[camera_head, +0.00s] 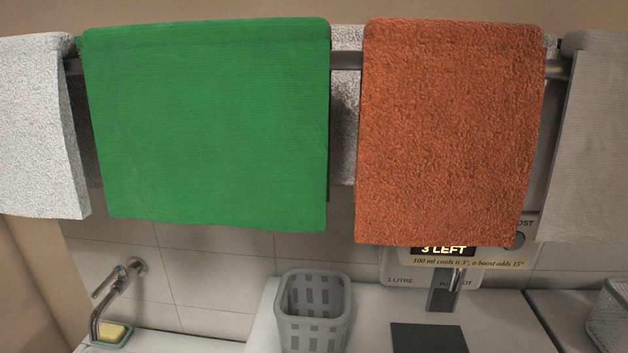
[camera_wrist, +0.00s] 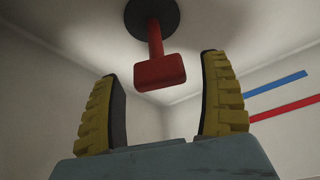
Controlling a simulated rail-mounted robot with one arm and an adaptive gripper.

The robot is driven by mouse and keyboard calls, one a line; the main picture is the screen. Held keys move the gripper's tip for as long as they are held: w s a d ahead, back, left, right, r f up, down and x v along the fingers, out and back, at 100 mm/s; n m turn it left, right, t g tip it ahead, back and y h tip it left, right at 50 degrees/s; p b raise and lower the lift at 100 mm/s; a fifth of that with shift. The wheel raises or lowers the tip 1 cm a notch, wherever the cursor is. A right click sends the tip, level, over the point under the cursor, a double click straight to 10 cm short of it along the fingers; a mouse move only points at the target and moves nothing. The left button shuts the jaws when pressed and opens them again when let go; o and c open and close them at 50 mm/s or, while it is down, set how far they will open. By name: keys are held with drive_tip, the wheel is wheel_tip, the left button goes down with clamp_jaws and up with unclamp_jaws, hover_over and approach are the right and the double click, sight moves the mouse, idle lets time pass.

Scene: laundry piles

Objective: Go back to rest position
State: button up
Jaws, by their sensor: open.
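My gripper (camera_wrist: 163,95) shows only in the wrist view. Its two yellow ribbed fingers with dark inner pads stand wide apart, and nothing is held between them. The wrist view looks up into a corner of pale walls and ceiling. Beyond the fingers, a red block on a red stem (camera_wrist: 160,72) hangs from a dark round disc (camera_wrist: 152,12). My gripper and arm do not show in the head view.
A green towel (camera_head: 205,125) and an orange towel (camera_head: 445,130) hang on a metal rail (camera_head: 347,61), with paler towels around them. Below are a grey basket (camera_head: 315,310), a tap (camera_head: 115,290), yellow sponge (camera_head: 112,332) and dark plate (camera_head: 428,338). Blue and red strips (camera_wrist: 277,83) mark a wall.

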drive_tip(key=v, duration=1.2)
drive_tip(key=x, duration=1.2)
wheel_tip(320, 180, up, 14)
drive_tip(key=p, duration=0.9)
drive_tip(key=shift+f, duration=0.25)
drive_tip(key=shift+a, duration=0.1)
